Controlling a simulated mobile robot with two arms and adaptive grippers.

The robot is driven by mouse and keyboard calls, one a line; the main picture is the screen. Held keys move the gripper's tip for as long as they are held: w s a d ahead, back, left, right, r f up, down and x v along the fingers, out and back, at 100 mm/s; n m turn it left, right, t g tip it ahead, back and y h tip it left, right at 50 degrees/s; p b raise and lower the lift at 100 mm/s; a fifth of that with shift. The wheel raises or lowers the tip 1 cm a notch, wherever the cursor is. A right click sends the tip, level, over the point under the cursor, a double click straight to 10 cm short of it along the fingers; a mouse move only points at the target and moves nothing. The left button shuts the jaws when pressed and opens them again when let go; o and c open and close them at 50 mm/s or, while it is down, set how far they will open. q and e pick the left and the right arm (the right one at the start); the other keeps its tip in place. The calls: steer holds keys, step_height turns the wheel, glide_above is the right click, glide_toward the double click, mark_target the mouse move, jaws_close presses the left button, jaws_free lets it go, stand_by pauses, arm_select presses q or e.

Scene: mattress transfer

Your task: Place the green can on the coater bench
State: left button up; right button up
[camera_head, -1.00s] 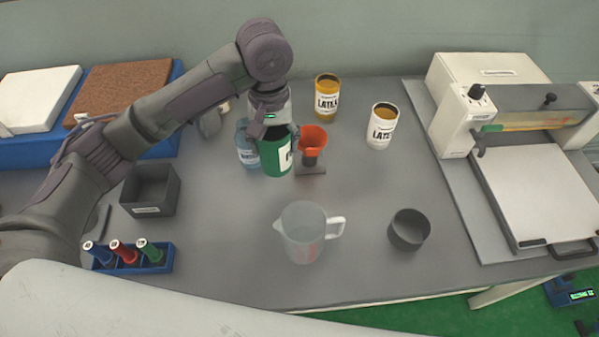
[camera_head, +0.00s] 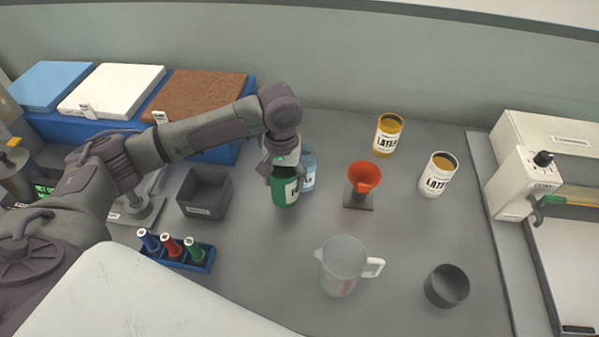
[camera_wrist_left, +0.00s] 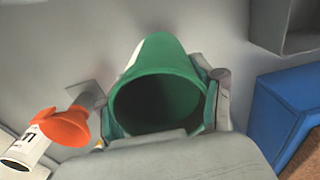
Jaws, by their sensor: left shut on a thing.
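The green can (camera_head: 285,190) has a white label and an open top. My left gripper (camera_head: 284,172) is shut on it from above. The left wrist view shows the can (camera_wrist_left: 158,85) between the gripper's fingers (camera_wrist_left: 160,105), its dark inside facing the camera. I cannot tell whether its base touches the bench. The grey bench (camera_head: 300,250) lies under it. A blue-labelled clear bottle (camera_head: 308,170) stands just behind the can, partly hidden. My right gripper does not show.
An orange funnel on a stand (camera_head: 364,178), a yellow can (camera_head: 388,134) and a white can (camera_head: 437,174) stand to the right. A clear jug (camera_head: 343,265) and grey cup (camera_head: 447,286) are in front. The coater (camera_head: 520,180) is far right; a grey bin (camera_head: 206,192) is left.

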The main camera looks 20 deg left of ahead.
mark_target(283, 189)
arm_select(q)
steer(key=shift+a+f, duration=0.2)
steer(key=shift+f, duration=0.05)
steer(key=shift+f+p, duration=0.45)
steer(key=shift+f, duration=1.45)
steer(key=o, duration=1.5)
steer(key=shift+f, duration=0.1)
steer(key=shift+r, duration=0.3)
step_height(283, 189, up, 12)
steer(key=shift+f+b, duration=0.15)
steer(key=shift+b, duration=0.7)
